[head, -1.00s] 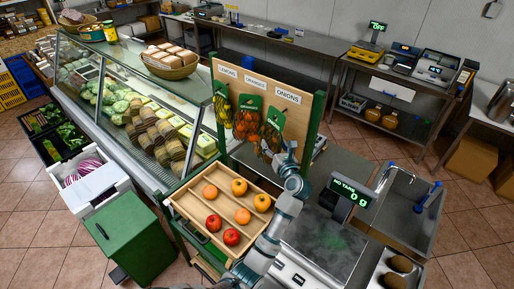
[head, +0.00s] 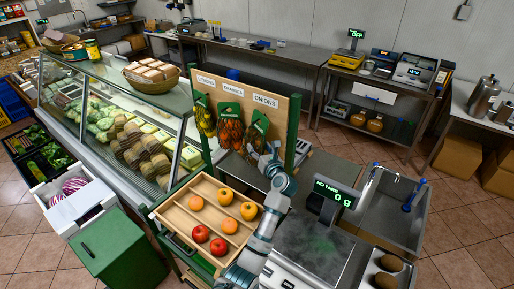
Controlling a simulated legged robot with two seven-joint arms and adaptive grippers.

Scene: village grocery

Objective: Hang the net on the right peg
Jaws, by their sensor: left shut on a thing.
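A wooden board (head: 283,113) stands behind the fruit tray with labels for lemons, oranges and onions. A net of lemons (head: 204,117) hangs at its left and a net of oranges (head: 230,129) in the middle. The onion net (head: 257,130), with a green header, is at the right, below the onions label. My left gripper (head: 262,160) is shut at the lower part of the onion net. The pegs are too small or covered to make out, so I cannot tell whether the net's header is on one. My right gripper is out of view.
A wooden tray (head: 181,233) with oranges and red apples lies in front of the board. A scale (head: 308,255) with a display stands to the right, beside a sink (head: 388,215). The glass display counter (head: 130,75) is at the left.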

